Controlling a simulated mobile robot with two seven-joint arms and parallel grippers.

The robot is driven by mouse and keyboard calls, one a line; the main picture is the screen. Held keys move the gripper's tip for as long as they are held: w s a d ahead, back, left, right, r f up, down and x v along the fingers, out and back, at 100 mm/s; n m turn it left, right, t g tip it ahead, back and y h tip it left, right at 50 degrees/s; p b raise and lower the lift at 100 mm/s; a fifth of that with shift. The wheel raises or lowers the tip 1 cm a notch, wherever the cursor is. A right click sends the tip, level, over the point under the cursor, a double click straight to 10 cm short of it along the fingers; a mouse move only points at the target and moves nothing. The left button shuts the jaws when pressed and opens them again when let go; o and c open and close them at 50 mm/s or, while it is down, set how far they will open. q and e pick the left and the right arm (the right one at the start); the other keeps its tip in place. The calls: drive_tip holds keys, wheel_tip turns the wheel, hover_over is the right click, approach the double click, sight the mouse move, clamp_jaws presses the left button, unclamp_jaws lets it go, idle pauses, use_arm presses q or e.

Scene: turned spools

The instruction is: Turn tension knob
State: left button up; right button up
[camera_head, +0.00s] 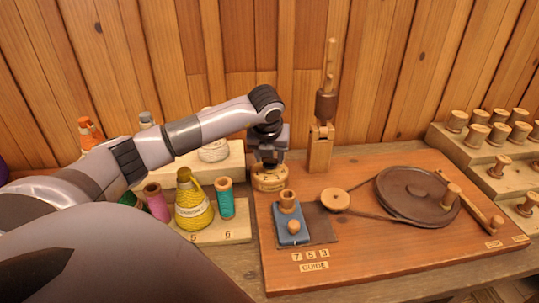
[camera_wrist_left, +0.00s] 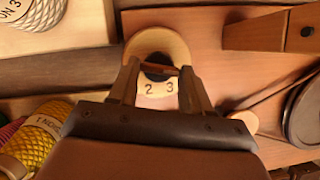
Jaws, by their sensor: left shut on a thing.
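The tension knob is a round, pale wooden dial (camera_head: 270,183) at the back left of the reddish-brown wooden board, with a dark middle. In the left wrist view the dial (camera_wrist_left: 172,37) shows the numbers 2 and 3 on its near face, and a thin reddish bar crosses its dark centre. My left gripper (camera_head: 268,160) comes down over the dial from above. In the left wrist view its two fingers (camera_wrist_left: 161,74) stand on either side of the centre, shut on the knob. The fingers hide part of the dial. My right gripper is not in view.
The board (camera_head: 350,265) also carries a dark wheel (camera_head: 395,199) with a belt, a small wooden pulley (camera_head: 336,200), a blue block (camera_head: 289,234) and an upright post (camera_head: 320,148). Yellow (camera_head: 193,208) and teal (camera_head: 225,203) spools stand close on the left. Several spools fill a stepped rack (camera_head: 461,150) at right.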

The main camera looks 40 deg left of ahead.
use_arm(q)
drive_tip(key=o, duration=1.1)
drive_tip(key=shift+c, duration=0.2)
drive_tip(key=v, duration=0.7)
drive_tip(key=shift+d, duration=0.1)
